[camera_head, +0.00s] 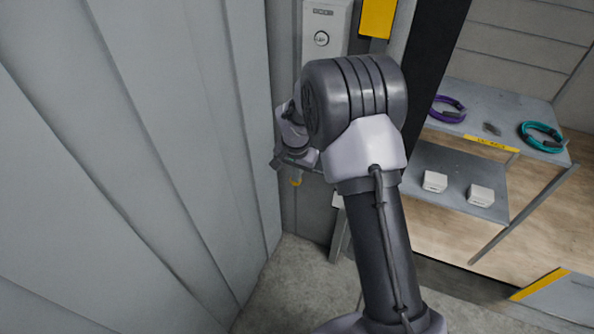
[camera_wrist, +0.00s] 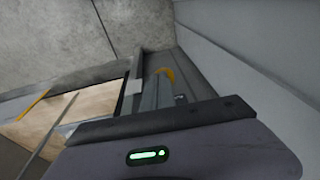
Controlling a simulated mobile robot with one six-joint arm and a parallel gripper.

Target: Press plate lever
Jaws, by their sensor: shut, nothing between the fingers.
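My gripper (camera_head: 291,163) is shut and empty, low beside the grey post, partly hidden behind my arm. In the wrist view its dark jaw edge (camera_wrist: 155,121) runs across the lower part of the picture. A small yellow-tipped piece (camera_head: 295,182) shows just below the gripper, and a yellow end (camera_wrist: 165,73) shows just beyond the jaws in the wrist view. It may be the plate lever, but most of it is hidden. I cannot tell whether the gripper touches it.
A grey panelled wall (camera_head: 130,150) stands close on the left. A white box with a round lock (camera_head: 322,38) and a yellow plate (camera_head: 377,18) are above. To the right, a shelf unit (camera_head: 500,101) holds a purple coil (camera_head: 447,109), a teal coil (camera_head: 541,136) and white boxes (camera_head: 435,182).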

